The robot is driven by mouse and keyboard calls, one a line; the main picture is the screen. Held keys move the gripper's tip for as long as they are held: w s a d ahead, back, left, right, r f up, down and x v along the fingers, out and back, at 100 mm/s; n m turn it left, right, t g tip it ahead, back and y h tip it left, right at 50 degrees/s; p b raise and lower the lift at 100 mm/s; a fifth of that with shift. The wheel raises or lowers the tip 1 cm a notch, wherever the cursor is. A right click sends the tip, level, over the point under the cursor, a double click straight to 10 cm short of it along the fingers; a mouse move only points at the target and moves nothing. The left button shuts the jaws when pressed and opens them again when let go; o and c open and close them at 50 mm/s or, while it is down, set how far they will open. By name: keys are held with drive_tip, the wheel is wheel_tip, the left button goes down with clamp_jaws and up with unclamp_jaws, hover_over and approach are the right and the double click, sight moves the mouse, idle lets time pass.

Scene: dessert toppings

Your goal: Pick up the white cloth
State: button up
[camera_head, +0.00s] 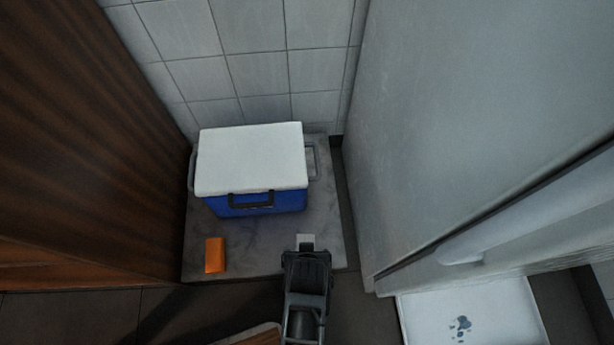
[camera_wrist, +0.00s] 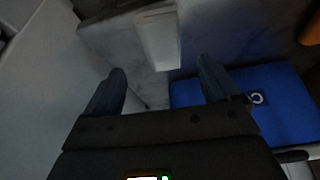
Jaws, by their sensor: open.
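The white cloth (camera_head: 306,241) is a small, pale, folded piece on the grey stone counter, near its front edge and right of the middle. In the wrist view the white cloth (camera_wrist: 160,38) looks like a narrow block, just beyond the fingertips and roughly between them. My gripper (camera_head: 306,254) is over the counter's front edge, right at the cloth, and covers part of it in the head view. In the wrist view my gripper (camera_wrist: 160,66) has its two dark fingers spread wide with nothing held between them. I cannot tell the height gap to the cloth.
A blue cooler (camera_head: 262,204) with a white lid (camera_head: 250,158) stands behind the cloth. An orange block (camera_head: 215,255) lies to the left on the counter (camera_head: 330,225). A wooden panel (camera_head: 90,150) bounds the left, a grey fridge-like wall (camera_head: 440,130) the right.

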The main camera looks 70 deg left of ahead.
drive_tip(key=shift+s+b+x, duration=0.1)
drive_tip(key=shift+b+x, duration=0.85)
drive_tip(key=shift+x, duration=0.6)
drive_tip(key=shift+s+b+x, duration=0.15)
drive_tip(key=shift+b+x, duration=0.75)
drive_tip(key=shift+x, duration=0.7)
drive_tip(key=shift+d+f, duration=0.1)
drive_tip(key=shift+f, duration=0.15)
drive_tip(key=shift+c, duration=0.3)
drive_tip(key=c, duration=1)
drive_tip(key=shift+r, duration=0.1)
drive_tip(key=shift+r+p, duration=0.3)
drive_tip(key=shift+r, duration=0.2)
wheel_tip(320, 180, up, 5)
drive_tip(key=p, duration=0.3)
drive_tip(key=shift+f, duration=0.25)
drive_tip(key=w+d+r+p, duration=0.2)
drive_tip(key=d+r+p, duration=0.2)
drive_tip(key=d, duration=0.7)
drive_tip(key=shift+p+v, duration=0.35)
drive_tip(key=shift+v, duration=0.55)
